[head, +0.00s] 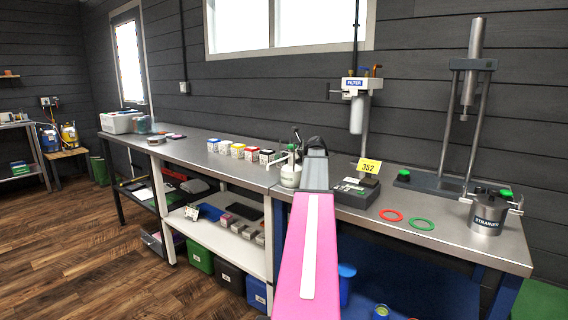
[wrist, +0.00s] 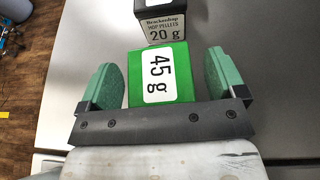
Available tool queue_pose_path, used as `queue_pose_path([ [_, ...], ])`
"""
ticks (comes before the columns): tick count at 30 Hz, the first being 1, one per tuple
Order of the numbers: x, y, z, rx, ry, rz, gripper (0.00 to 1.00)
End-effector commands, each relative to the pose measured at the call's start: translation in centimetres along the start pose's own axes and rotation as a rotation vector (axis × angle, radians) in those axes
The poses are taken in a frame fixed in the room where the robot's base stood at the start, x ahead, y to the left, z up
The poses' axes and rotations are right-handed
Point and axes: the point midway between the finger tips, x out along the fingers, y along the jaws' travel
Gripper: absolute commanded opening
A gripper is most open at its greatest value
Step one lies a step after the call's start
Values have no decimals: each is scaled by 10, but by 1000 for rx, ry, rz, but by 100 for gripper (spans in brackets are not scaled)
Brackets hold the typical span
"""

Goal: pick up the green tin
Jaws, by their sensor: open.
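The green tin (wrist: 177,60) is in the wrist view, a green box with a white "45 g" label on the face toward me. My gripper (wrist: 162,76) is open, with one green-padded finger on each side of the tin. A gap shows between the tin and each finger, the right gap a little wider. The tin's lower part is hidden behind the gripper's dark crossbar. In the head view I cannot clearly make out the green tin; my pink arm reaches over the bench there.
A black tin marked "20 g" (wrist: 164,22) stands just beyond the green tin. Several white tins with coloured tops (head: 238,150) stand in a row on the metal bench (head: 190,142). To the right are a filter stand (head: 356,112), red ring (head: 391,215), green ring (head: 421,223) and strainer pot (head: 488,215).

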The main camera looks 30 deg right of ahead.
Motion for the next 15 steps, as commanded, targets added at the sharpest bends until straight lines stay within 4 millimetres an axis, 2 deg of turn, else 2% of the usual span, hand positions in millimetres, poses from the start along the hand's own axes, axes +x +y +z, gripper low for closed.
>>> queue_pose_path([
  [8,5,0,0,0,0,-1,89],
  [13,5,0,0,0,0,-1,34],
  [15,5,0,0,0,0,-1,33],
])
